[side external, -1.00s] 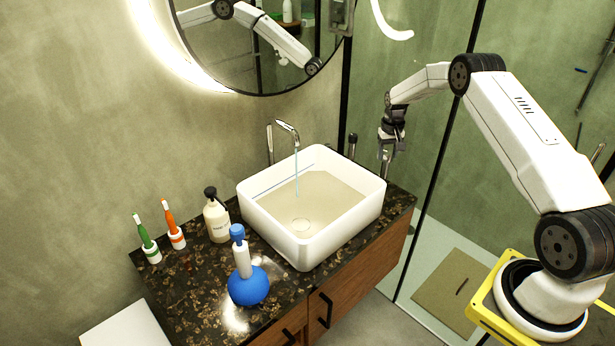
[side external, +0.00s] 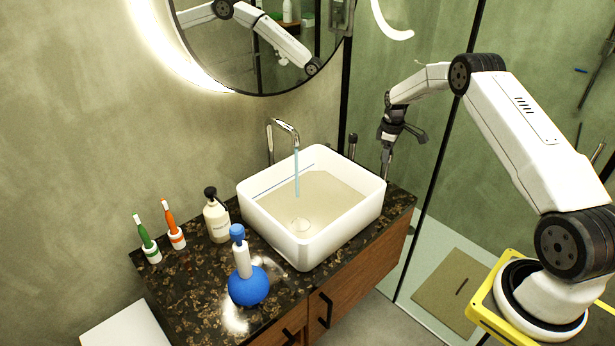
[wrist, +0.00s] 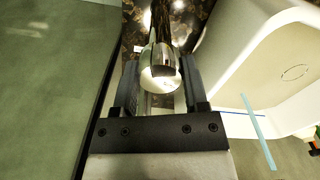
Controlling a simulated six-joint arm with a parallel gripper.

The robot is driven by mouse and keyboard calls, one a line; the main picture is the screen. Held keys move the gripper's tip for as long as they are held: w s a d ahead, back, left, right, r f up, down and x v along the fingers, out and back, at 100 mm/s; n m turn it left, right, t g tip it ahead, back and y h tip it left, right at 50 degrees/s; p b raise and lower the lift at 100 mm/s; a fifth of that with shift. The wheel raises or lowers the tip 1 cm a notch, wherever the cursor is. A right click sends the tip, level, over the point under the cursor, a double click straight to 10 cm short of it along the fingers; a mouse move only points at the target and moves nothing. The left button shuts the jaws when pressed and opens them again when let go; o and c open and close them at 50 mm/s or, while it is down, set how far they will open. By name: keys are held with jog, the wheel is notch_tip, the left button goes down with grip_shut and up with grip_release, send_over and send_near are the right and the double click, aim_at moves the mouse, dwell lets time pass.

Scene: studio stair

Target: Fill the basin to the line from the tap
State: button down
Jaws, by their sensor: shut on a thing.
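The white basin (side external: 262,222) stands on the counter, with a thin blue line (side external: 283,180) on its inner wall. The chrome tap (side external: 285,125) pours a pale blue stream (side external: 297,175) into it; the stream also shows in the wrist view (wrist: 258,135). The basin's bottom looks beige around the drain (side external: 301,224); I cannot tell the water's height against the line. My gripper (side external: 387,168) is right of the basin, pointing down. In the wrist view its fingers (wrist: 159,88) are shut on a round chrome tap handle (wrist: 160,72).
A glass panel's black frame (side external: 437,155) rises beside my arm.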

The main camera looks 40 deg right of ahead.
jog(key=shift+n, duration=1.9)
jog(key=shift+c, duration=0.5)
grip_release()
jog(key=shift+r, duration=0.15)
jog(key=shift+r, duration=3.75)
